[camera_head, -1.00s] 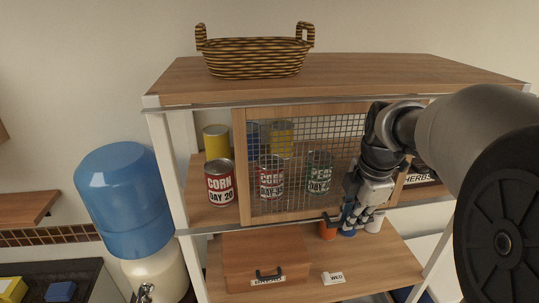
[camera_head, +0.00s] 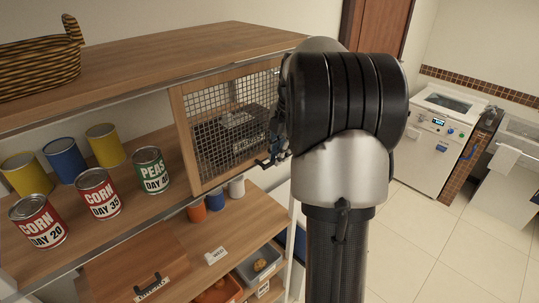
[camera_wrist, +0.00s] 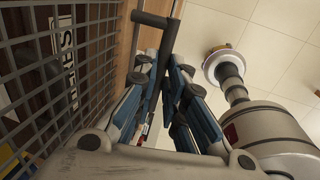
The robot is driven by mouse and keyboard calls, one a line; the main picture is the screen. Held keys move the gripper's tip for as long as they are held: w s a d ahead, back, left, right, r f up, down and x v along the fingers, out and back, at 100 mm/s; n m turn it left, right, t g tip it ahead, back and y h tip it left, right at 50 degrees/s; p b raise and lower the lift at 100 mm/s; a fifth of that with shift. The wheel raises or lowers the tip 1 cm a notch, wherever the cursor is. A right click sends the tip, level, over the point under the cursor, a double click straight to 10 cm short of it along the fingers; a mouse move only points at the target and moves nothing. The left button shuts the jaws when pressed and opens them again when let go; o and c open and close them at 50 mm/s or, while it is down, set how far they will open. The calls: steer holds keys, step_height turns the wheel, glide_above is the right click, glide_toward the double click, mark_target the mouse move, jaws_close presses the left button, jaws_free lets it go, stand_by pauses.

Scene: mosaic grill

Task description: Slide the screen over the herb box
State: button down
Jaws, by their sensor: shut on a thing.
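The screen (camera_head: 183,134), wire mesh in a wooden frame, stands upright at the right end of the upper shelf. The dark herb box (camera_head: 238,131) with a white label shows behind its mesh; the box's label (camera_wrist: 67,62) also shows through the mesh in the wrist view. My gripper (camera_head: 277,152) is at the screen's right edge, mostly hidden by my arm. In the wrist view, my gripper's blue-padded fingers (camera_wrist: 163,75) are shut on the screen's dark bar handle (camera_wrist: 150,20). The screen's right edge is hidden behind my arm.
Several cans, such as the peas can (camera_head: 151,172), stand uncovered left of the screen. A wooden drawer box (camera_head: 130,262), small cups (camera_head: 214,200) and bins (camera_head: 258,266) sit below. A basket (camera_head: 40,60) is on top. Open tiled floor (camera_head: 440,240) lies right.

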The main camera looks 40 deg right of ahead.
steer(key=shift+d, duration=0.5)
steer(key=c, duration=1.7)
jaws_free()
steer(key=shift+d, duration=0.15)
steer(key=shift+o, duration=0.2)
step_height(320, 180, up, 12)
steer(key=s, duration=0.2)
steer(key=shift+s, duration=0.2)
steer(key=shift+f, duration=0.15)
